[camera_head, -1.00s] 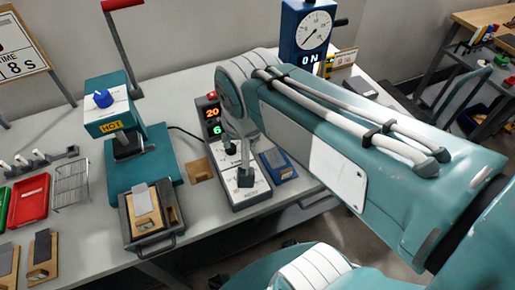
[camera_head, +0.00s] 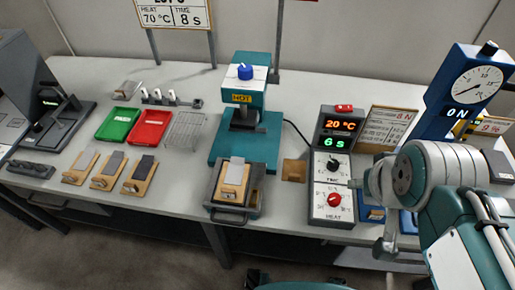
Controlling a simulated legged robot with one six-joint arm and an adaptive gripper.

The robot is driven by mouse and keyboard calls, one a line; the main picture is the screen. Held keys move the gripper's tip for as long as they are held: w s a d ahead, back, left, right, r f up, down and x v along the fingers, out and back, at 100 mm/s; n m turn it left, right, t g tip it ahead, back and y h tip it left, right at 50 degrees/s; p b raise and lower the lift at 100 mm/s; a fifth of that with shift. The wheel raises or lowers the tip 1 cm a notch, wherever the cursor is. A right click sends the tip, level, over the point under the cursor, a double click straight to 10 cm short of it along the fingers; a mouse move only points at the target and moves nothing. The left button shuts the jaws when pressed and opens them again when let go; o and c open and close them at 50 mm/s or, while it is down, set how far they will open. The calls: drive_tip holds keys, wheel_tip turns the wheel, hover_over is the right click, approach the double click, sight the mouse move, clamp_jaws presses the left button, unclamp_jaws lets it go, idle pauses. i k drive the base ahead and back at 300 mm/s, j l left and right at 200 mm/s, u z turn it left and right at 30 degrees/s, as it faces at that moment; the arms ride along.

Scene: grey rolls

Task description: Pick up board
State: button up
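Several wooden boards with pads on them lie at the left front of the table: one with a light pad (camera_head: 80,168), one (camera_head: 108,171) with a grey pad, and one (camera_head: 140,175) with a dark pad. Another board (camera_head: 233,182) with a pale pad lies on the dark sliding tray (camera_head: 262,207) in front of the teal press (camera_head: 245,98). My gripper (camera_head: 385,252) hangs at the right, beside the control box and near the table's front edge, apart from all these boards. It is small and partly hidden, so its fingers cannot be made out.
The control box (camera_head: 332,207) reads 20 °C and 6 s. A small brown plate (camera_head: 294,170) lies between it and the press. Green (camera_head: 118,125) and red (camera_head: 150,127) trays and a wire rack (camera_head: 185,131) stand behind the boards. A blue gauge (camera_head: 468,85) stands right.

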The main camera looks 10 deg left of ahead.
sight(233, 181)
drive_tip(key=j, duration=0.5)
drive_tip(key=k+j, duration=0.15)
drive_tip(key=j, duration=0.8)
drive_tip(key=k+z, duration=0.05)
